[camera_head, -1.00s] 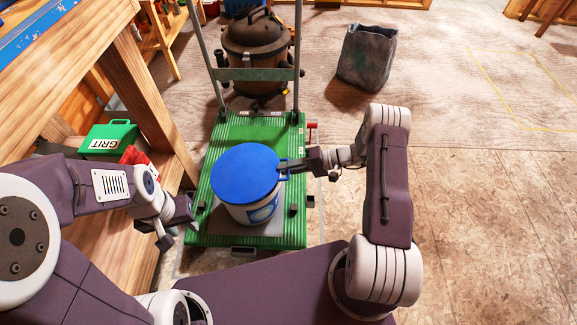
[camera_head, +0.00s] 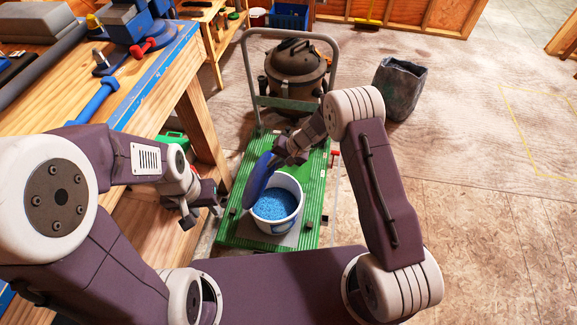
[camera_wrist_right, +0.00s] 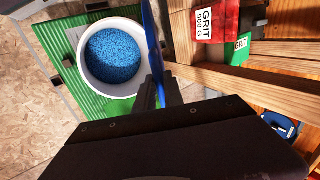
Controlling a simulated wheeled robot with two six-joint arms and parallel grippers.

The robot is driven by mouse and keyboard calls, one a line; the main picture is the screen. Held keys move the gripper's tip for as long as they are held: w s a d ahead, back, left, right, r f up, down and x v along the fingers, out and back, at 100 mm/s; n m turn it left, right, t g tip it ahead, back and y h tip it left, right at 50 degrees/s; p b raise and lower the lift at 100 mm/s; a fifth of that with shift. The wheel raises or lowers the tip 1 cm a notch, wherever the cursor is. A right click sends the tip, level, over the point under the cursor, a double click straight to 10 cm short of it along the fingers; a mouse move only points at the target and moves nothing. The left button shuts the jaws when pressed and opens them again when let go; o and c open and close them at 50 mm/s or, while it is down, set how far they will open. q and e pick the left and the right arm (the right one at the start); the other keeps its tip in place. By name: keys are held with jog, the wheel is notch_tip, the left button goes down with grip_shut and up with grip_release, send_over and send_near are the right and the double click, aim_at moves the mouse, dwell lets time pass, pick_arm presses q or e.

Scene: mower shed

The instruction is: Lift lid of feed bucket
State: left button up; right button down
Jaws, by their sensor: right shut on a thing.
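The feed bucket (camera_head: 274,221) is white and stands on a green ribbed cart, open, with blue pellets (camera_head: 275,204) inside. Its blue lid (camera_head: 261,177) is tilted steeply up at the bucket's left rim. My right gripper (camera_head: 281,156) is shut on the lid's edge above the bucket. In the right wrist view the lid (camera_wrist_right: 153,42) shows nearly edge-on between bucket and shelf, with the gripper fingers (camera_wrist_right: 158,92) at it. Whether the lid still touches the rim is unclear. My left gripper (camera_head: 205,212) hangs left of the cart, away from the bucket; its jaws are unclear.
The green cart (camera_head: 310,227) has an upright handle with a brown vacuum (camera_head: 296,68) behind it. A wooden workbench (camera_head: 160,90) stands along the left. A dark bin (camera_head: 400,88) is at the back right. The floor on the right is clear.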

jog(key=c, duration=2.2)
grip_release()
jog(key=shift+w+a+r+p, duration=0.2)
jog(key=shift+a+r, duration=0.15)
jog(key=shift+a, duration=0.4)
jog(key=shift+w+a+r+p, duration=0.15)
jog(key=shift+a+r, duration=0.15)
jog(key=shift+a, duration=0.45)
jog(key=shift+w+a+r+p, duration=0.1)
jog(key=shift+w+a+r, duration=0.2)
jog(key=shift+a, duration=0.45)
jog(key=c, duration=2.2)
grip_release()
jog(key=shift+s, duration=0.1)
jog(key=c, duration=1.5)
grip_release()
jog(key=p+v, duration=0.1)
jog(key=v, duration=0.8)
jog(key=shift+r+p, duration=0.1)
jog(key=shift+p, duration=0.2)
